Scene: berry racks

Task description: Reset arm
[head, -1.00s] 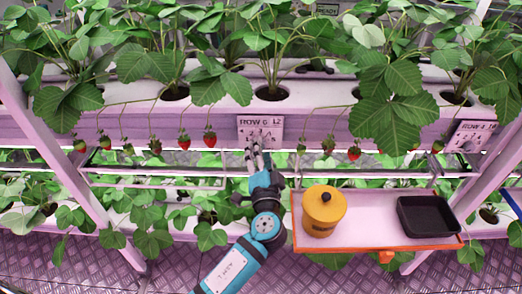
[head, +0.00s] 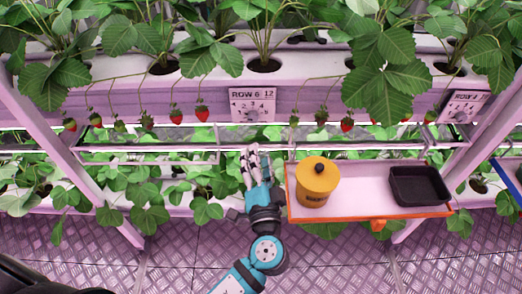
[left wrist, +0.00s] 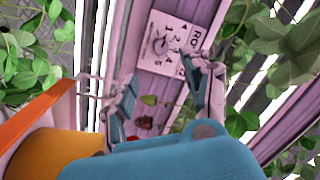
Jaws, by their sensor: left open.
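My left gripper (head: 250,162) is open and empty in the head view, below the ROW 6 sign (head: 252,105) and just left of the tray. Its two fingers stand apart in the left wrist view (left wrist: 137,66), with the sign (left wrist: 172,45) beyond them. Strawberries hang in a row on thin stems, including a red one (head: 202,114) left of the sign and another (head: 347,125) right of it. My right gripper is not in view.
An orange-rimmed tray (head: 390,212) holds a yellow lidded canister (head: 317,183) and a black shallow box (head: 419,186). Pink rack posts (head: 80,165) stand on both sides. Leafy plants fill the shelves. The metal floor (head: 180,262) is bare. A blue-edged object (head: 507,187) shows at the right edge.

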